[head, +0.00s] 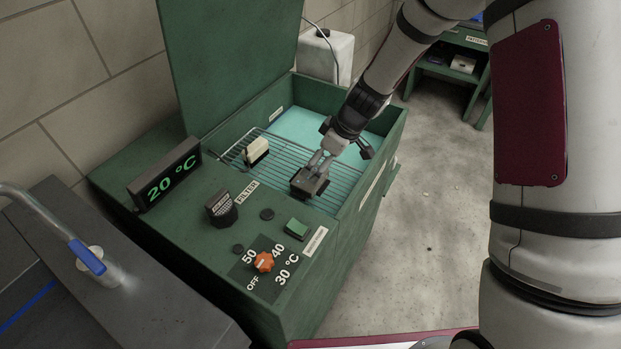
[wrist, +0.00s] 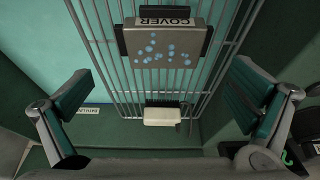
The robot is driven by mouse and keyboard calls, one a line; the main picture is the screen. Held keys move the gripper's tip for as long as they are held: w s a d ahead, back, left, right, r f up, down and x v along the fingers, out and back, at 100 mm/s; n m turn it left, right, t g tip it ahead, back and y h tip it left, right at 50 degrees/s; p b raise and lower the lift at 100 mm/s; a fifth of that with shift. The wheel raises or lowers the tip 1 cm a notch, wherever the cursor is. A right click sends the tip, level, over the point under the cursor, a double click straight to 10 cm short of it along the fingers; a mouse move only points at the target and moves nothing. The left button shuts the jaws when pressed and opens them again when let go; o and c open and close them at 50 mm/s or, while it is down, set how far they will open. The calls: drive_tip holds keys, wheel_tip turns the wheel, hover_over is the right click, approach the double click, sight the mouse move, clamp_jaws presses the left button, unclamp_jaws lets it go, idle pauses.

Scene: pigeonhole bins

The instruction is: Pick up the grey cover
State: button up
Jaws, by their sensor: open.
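My gripper (head: 345,143) is above the rack, close to the cover. Its two green-padded fingers stand wide apart in the wrist view, with nothing between them. In the head view my gripper hides part of the rack behind it.
A cream block with a dark part (head: 256,150) lies on the wire rack (head: 281,155), left of the cover. The green bath (head: 392,135) surrounds the rack, with its raised lid (head: 230,60) behind. A display (head: 166,174), a black FILTER knob (head: 221,209) and an orange dial (head: 264,262) stand on the panel.

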sight(310, 177)
drive_tip(key=shift+s+a+x, duration=0.1)
drive_tip(key=shift+x, duration=1.65)
drive_tip(key=shift+s+a+x, duration=0.1)
drive_tip(key=shift+s+x, duration=0.05)
drive_tip(key=shift+x, duration=1.65)
drive_tip(key=c, duration=1.6)
